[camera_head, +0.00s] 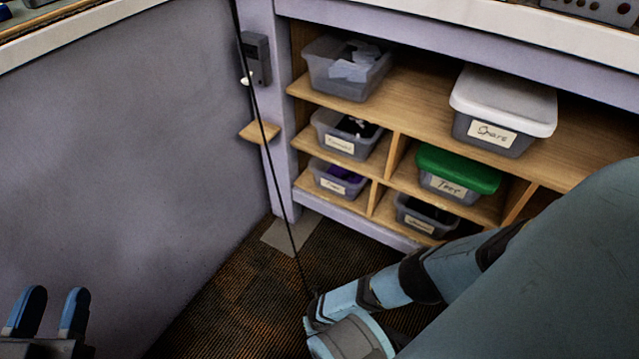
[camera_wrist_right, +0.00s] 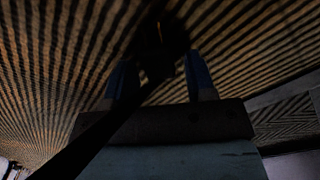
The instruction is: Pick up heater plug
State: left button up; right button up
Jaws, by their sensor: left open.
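A thin black cable (camera_head: 262,125) runs from the top of the head view down to my right gripper (camera_head: 312,305), low over the carpet. In the dark right wrist view the cable (camera_wrist_right: 85,145) ends in a black shape (camera_wrist_right: 160,50), possibly the heater plug. This shape lies at or between the two blue fingers of my right gripper (camera_wrist_right: 158,78). The fingers stand apart; whether they touch it is too dark to tell. My left gripper (camera_head: 50,310) is open and empty at the lower left, well away from the cable.
A grey box (camera_head: 258,62) is on the bench post, above a small wooden ledge (camera_head: 259,132). Wooden shelves (camera_head: 420,95) hold several labelled bins, one with a green lid (camera_head: 458,170). A purple-grey panel (camera_head: 130,150) stands left. Striped carpet (camera_head: 235,290) is clear between.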

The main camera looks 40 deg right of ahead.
jog(key=c, duration=0.8)
jog(key=shift+r, duration=0.15)
